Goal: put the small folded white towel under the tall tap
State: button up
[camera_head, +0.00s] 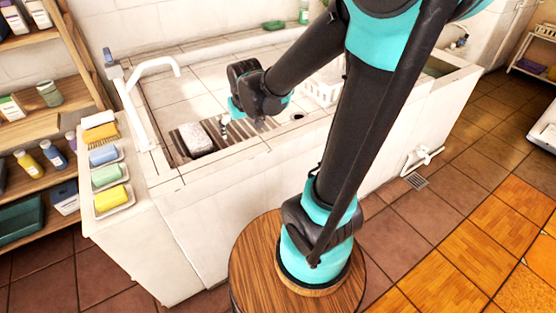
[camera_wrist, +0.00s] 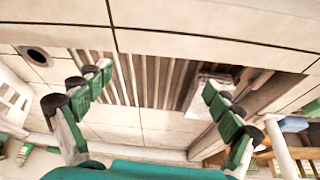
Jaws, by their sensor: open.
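The small folded towel (camera_head: 196,139), pale and speckled, lies on the slatted rack (camera_head: 232,135) in the basin. In the wrist view, the towel (camera_wrist: 199,104) is partly hidden behind the right finger. The tall white tap (camera_head: 138,103) stands at the basin's left end, its spout arching over the basin. In the wrist view, what looks like its post (camera_wrist: 279,147) is at lower right. My gripper (camera_head: 230,112) is open and empty above the rack, right of the towel in the head view. Its spread fingers (camera_wrist: 157,82) show in the wrist view, with bare slats between them.
A drain hole (camera_head: 297,116) lies right of the rack. A white basket (camera_head: 322,92) stands behind my arm. Soap dishes with coloured bars (camera_head: 112,198) line the left ledge, beside a wooden shelf (camera_head: 35,125) of bottles. The tiled basin floor (camera_head: 185,98) behind the rack is clear.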

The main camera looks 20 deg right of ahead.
jog(key=s+d+f+m, duration=0.1)
jog(key=s+d+f, duration=0.4)
jog(key=s+d, duration=0.4)
jog(key=s, duration=0.4)
jog(key=shift+s+d+f+m+h, duration=0.15)
jog(key=shift+s+m+h, duration=0.05)
jog(key=shift+m+h, duration=0.1)
